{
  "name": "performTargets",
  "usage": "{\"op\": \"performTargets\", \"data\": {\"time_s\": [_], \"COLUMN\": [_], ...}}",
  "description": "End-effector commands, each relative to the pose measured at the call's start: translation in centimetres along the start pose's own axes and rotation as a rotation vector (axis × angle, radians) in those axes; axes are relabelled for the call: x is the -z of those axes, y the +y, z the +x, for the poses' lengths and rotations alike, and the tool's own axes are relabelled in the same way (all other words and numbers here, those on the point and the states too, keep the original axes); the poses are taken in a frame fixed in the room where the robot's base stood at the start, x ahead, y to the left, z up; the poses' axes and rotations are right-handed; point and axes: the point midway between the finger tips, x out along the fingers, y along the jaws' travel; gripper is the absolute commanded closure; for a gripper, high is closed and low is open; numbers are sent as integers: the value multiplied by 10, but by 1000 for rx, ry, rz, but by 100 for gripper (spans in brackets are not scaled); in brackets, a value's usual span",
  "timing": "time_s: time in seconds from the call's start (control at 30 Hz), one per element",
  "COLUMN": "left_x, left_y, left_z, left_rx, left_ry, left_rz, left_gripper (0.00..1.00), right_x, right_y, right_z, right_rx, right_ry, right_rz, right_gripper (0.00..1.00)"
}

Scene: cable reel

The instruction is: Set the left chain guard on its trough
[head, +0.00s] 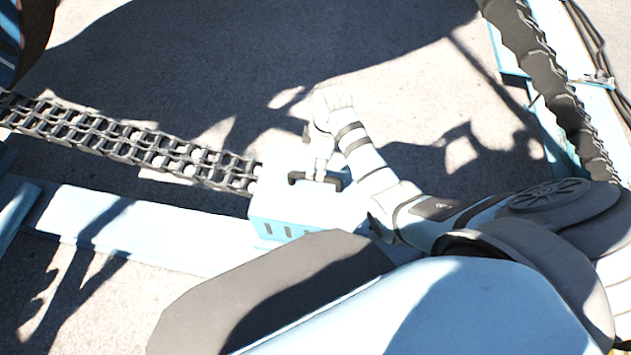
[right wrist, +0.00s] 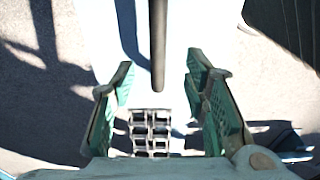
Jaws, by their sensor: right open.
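A light blue slotted box that looks like the left chain guard (head: 285,226) stands at the right end of a metal chain (head: 125,140) in the head view. It has a dark bar handle (head: 297,178) on top. My right gripper (head: 318,168) is above this handle, pointing down. In the right wrist view its green-padded fingers (right wrist: 160,68) are open, with the dark handle (right wrist: 158,40) showing in the gap between them, not clamped. The chain's end (right wrist: 151,130) shows below it. I cannot tell whether the guard rests on its trough. My left gripper is out of view.
A long light blue beam (head: 130,228) runs along the floor to the left of the guard. At the right, a second dark chain (head: 552,85) lies by light blue rails. Dark cables (head: 597,45) run at the upper right. The grey floor beyond the guard is clear, with strong shadows.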

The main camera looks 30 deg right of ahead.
Motion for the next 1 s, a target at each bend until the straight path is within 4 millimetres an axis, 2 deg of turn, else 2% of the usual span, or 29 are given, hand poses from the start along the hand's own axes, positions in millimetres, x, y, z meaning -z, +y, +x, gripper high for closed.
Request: {"op": "performTargets", "data": {"time_s": [0.03, 0.23, 0.4, 0.5, 0.67, 0.77, 0.93, 1.0], "left_x": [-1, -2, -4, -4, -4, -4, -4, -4], "left_y": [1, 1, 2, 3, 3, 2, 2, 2], "left_z": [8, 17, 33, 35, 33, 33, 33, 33], "left_rx": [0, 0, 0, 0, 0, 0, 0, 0], "left_ry": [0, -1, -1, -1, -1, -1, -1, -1], "left_rz": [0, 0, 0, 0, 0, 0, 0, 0], "left_gripper": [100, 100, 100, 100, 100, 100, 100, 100], "right_x": [-1, -1, -3, -3, -2, -2, -2, -2], "right_y": [-1, 0, 1, 2, 2, 2, 2, 2], "right_z": [16, 44, 78, 86, 84, 84, 84, 84], "right_rx": [3, -1, -1, -2, -3, -3, -3, -3], "right_ry": [-1, -1, -1, 0, 1, 1, 1, 1], "right_rz": [1, 2, 2, 2, 2, 2, 2, 2], "right_gripper": [59, 59, 59, 59, 59, 72, 99, 100]}}
